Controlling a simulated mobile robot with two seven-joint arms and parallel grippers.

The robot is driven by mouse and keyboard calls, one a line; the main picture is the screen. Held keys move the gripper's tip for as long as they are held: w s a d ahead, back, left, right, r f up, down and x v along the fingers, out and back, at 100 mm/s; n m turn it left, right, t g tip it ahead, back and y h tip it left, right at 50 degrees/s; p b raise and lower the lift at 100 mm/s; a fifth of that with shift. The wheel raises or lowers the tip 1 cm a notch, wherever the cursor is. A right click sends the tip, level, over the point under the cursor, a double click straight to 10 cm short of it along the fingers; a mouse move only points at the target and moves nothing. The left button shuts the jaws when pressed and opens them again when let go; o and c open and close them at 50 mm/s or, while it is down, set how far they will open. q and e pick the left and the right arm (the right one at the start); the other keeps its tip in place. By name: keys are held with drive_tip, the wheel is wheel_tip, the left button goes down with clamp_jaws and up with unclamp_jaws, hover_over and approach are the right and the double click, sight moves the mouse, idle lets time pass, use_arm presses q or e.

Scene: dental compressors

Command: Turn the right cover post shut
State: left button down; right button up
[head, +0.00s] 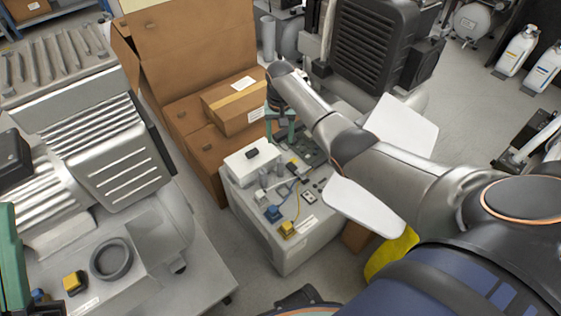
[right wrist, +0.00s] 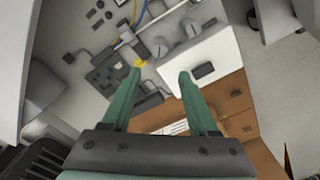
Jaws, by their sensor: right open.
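The grey compressor unit (head: 285,248) stands on the floor in the middle of the head view, with a panel of fittings on top. Small grey upright posts (head: 263,181) stand beside its white box (head: 248,163). In the right wrist view grey round posts (right wrist: 158,47) show near the white box (right wrist: 222,62). I cannot tell which is the right cover post. My right gripper (head: 281,124) is open above the unit's far side, and its green fingers (right wrist: 160,73) have nothing visible between them. A green part of my left gripper (head: 12,262) shows at the left edge, its jaws cut off.
Cardboard boxes (head: 190,115) stand directly behind and left of the unit. A large grey finned compressor (head: 115,150) fills the left side. Blue (head: 272,213) and yellow (head: 287,229) fittings with cables sit on the unit's near side.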

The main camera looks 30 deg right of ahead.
sight(280, 160)
wheel_tip(280, 160, down, 12)
drive_tip(key=b, duration=0.8)
drive_tip(key=shift+s+f+b, duration=0.15)
drive_tip(key=shift+b, duration=0.15)
use_arm(q)
wheel_tip(280, 160, down, 10)
drive_tip(key=d, duration=0.1)
drive_tip(key=shift+w+d+r+g, duration=0.15)
drive_tip(key=shift+w+g, duration=0.05)
drive_tip(key=shift+g, duration=0.2)
drive_tip(key=shift+r, duration=0.1)
use_arm(e)
drive_tip(key=shift+c, duration=0.5)
clamp_jaws()
